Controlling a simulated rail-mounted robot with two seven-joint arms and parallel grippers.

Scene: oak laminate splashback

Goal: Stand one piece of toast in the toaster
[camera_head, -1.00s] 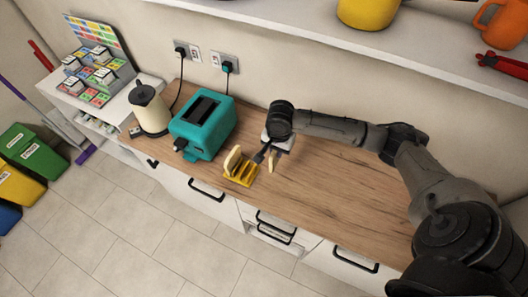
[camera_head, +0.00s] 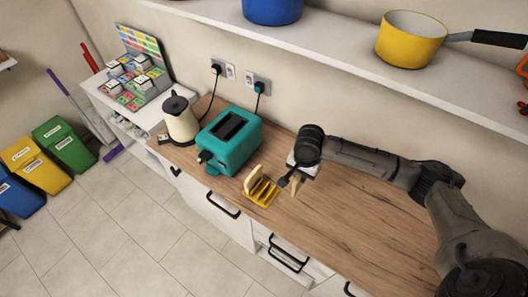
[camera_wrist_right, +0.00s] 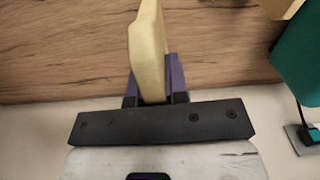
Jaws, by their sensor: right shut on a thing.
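The teal toaster (camera_head: 231,150) stands on the counter with its dark slots facing up; its edge also shows in the right wrist view (camera_wrist_right: 302,62). A yellow toast rack (camera_head: 262,195) sits in front of it, with a pale slice of toast (camera_head: 253,179) standing in its left end. My right gripper (camera_head: 290,181) is just right of the rack and shut on another slice of toast (camera_head: 297,188). In the right wrist view this held slice (camera_wrist_right: 149,48) stands out edge-on between the fingers (camera_wrist_right: 154,88). My left gripper is not in view.
A cream kettle (camera_head: 181,120) stands left of the toaster. A shelf (camera_head: 330,45) with a blue pot and a yellow pan (camera_head: 411,40) runs above the counter. Cords hang from wall sockets behind the toaster. The wooden counter (camera_head: 350,225) is clear on the right.

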